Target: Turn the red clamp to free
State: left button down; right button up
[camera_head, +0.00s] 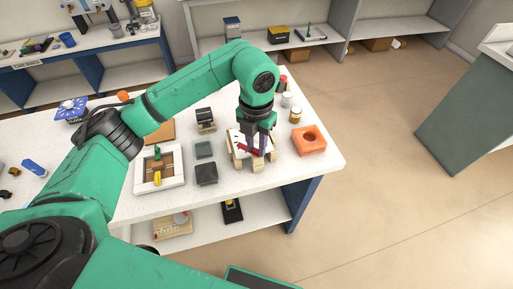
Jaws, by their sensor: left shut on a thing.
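The red clamp (246,149) is a small red piece on a pale wooden fixture (239,163) near the right front part of the white table. My left gripper (262,150) points down over the fixture and is shut on the red clamp at its fingertips. The gripper hides part of the clamp, so its exact angle is hard to tell. My right gripper is not in view.
An orange block with a round hole (309,140) stands close to the right of the fixture. Small jars (295,115) stand behind it. Dark square pieces (206,173) and a white-framed tray (142,182) lie to the left. The table's front edge is close.

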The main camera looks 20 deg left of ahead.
aim_at(256, 150)
pick_arm(q)
jog(key=n+b, duration=0.2)
jog(key=n, duration=0.2)
jog(key=shift+n, duration=0.4)
jog(key=n+b, duration=0.1)
jog(key=n, duration=0.3)
jog(key=shift+r+n+b, duration=0.1)
jog(key=shift+n+b, duration=0.2)
jog(key=shift+b, duration=0.05)
jog(key=c, duration=0.6)
grip_release()
jog(key=shift+s, duration=0.1)
jog(key=shift+c, duration=0.2)
jog(key=shift+r, duration=0.5)
notch_tip(256, 150, up, 14)
jog(key=p, duration=0.1)
jog(key=shift+f, duration=0.25)
